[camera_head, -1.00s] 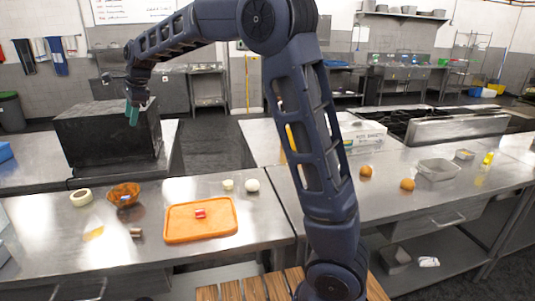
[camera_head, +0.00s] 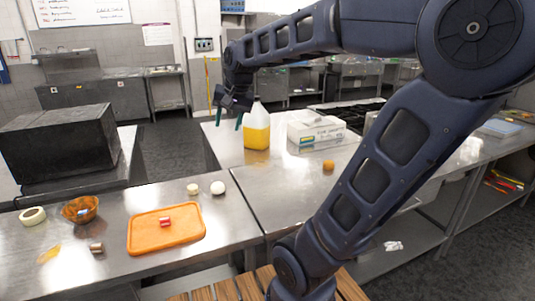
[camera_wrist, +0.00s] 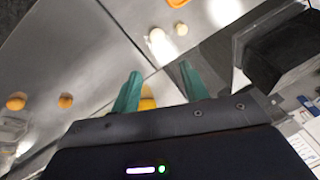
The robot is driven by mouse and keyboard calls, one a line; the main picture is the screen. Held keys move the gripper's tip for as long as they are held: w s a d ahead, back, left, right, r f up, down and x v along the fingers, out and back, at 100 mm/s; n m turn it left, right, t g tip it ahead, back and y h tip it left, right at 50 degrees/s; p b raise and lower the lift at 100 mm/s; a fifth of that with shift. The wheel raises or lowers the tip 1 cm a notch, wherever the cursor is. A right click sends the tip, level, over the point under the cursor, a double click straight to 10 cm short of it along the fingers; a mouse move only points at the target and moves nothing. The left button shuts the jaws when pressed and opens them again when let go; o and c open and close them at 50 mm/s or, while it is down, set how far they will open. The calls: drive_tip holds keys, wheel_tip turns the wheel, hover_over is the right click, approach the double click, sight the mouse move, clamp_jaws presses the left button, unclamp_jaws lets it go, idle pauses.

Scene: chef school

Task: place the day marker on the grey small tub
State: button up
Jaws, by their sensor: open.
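I cannot tell which item is the day marker. Candidates are a small red-and-white cylinder (camera_head: 165,221) on the orange tray, a blue-and-white piece (camera_head: 82,212) in the amber bowl, and a small brown cylinder (camera_head: 96,248) on the front left counter. No grey small tub can be made out now; my arm covers part of the right counter. My gripper (camera_head: 228,120) is open and empty, high above the counters, appearing just left of the yellow jug. Its green fingers (camera_wrist: 158,87) also show in the wrist view, with nothing held between them.
The orange tray (camera_head: 140,240), amber bowl (camera_head: 90,203), tape ring (camera_head: 33,216) and two pale round items lie on the left counter. The yellow jug (camera_head: 257,136), white box (camera_head: 316,128) and an orange (camera_head: 328,165) stand on the right counter. A black box (camera_head: 55,145) stands behind.

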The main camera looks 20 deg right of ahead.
drive_tip(key=s+d+f+n+h, duration=0.1)
drive_tip(key=s+d+f, duration=0.2)
drive_tip(key=s, duration=0.3)
drive_tip(key=s+d+f+n+h, duration=0.1)
drive_tip(key=s+d+f+n, duration=0.1)
drive_tip(key=s+d+f, duration=0.2)
drive_tip(key=shift+s+d+n, duration=0.3)
drive_tip(key=shift+s+d, duration=0.2)
drive_tip(key=shift+s, duration=0.4)
